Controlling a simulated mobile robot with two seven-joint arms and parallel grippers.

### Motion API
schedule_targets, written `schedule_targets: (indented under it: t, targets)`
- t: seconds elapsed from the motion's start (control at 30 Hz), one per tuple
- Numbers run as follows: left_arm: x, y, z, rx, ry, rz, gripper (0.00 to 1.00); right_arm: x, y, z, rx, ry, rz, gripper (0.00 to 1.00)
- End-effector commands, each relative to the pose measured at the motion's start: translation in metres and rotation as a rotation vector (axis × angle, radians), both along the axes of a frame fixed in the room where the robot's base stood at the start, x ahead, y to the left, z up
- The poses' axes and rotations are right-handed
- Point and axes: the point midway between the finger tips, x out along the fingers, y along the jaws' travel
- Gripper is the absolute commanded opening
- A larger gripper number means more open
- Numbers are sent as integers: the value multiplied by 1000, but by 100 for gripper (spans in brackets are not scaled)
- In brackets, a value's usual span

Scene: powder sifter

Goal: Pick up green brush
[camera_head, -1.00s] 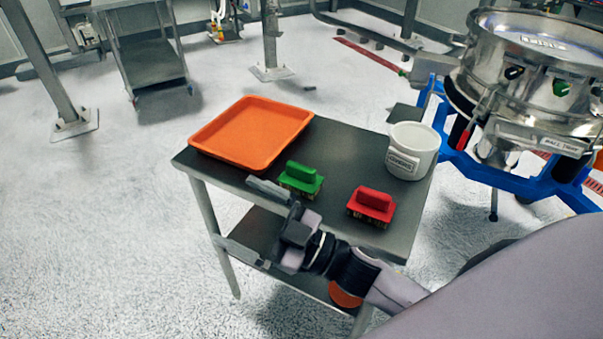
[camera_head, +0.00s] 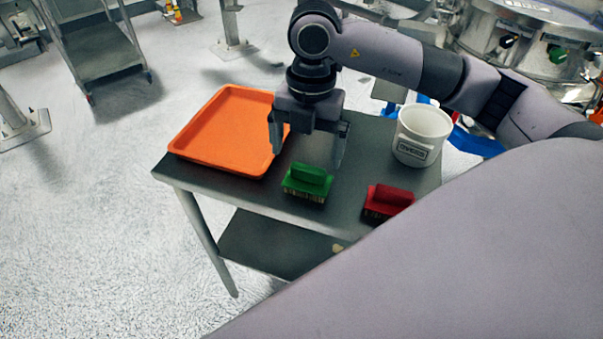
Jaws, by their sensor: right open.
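The green brush (camera_head: 307,181) lies bristles down on the dark steel table (camera_head: 262,200), just right of the orange tray. My right gripper (camera_head: 306,160) points down, above and just behind the brush in the head view. Its two fingers are spread wide, with nothing between them. The left finger is in front of the tray's right edge, and the right finger is beyond the brush's right end. I cannot tell how high the fingertips are above the brush. My left gripper is not in view.
An orange tray (camera_head: 191,155) fills the table's left part. A red brush (camera_head: 389,201) lies right of the green one, partly behind my own arm. A white labelled bucket (camera_head: 421,138) stands at the right back. A metal sifter (camera_head: 530,45) on a blue frame stands beyond.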

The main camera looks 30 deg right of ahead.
Motion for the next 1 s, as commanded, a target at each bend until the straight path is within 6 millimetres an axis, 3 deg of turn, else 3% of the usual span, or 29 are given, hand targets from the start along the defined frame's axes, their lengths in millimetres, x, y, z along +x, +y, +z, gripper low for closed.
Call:
schedule_targets:
  t: [0.17, 0.6, 0.87, 0.9, 1.0]
  targets:
    - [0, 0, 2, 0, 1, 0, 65, 3, -13, -6, -57, -12, -44, 100]
    - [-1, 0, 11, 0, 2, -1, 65, 5, -8, -62, -52, -12, -40, 100]
    - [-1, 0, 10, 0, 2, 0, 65, 5, -7, -66, -51, -14, -39, 100]
    - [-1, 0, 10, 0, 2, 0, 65, 5, -7, -66, -51, -14, -39, 97]
    - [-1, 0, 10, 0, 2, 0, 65, 5, -7, -66, -51, -14, -39, 64]
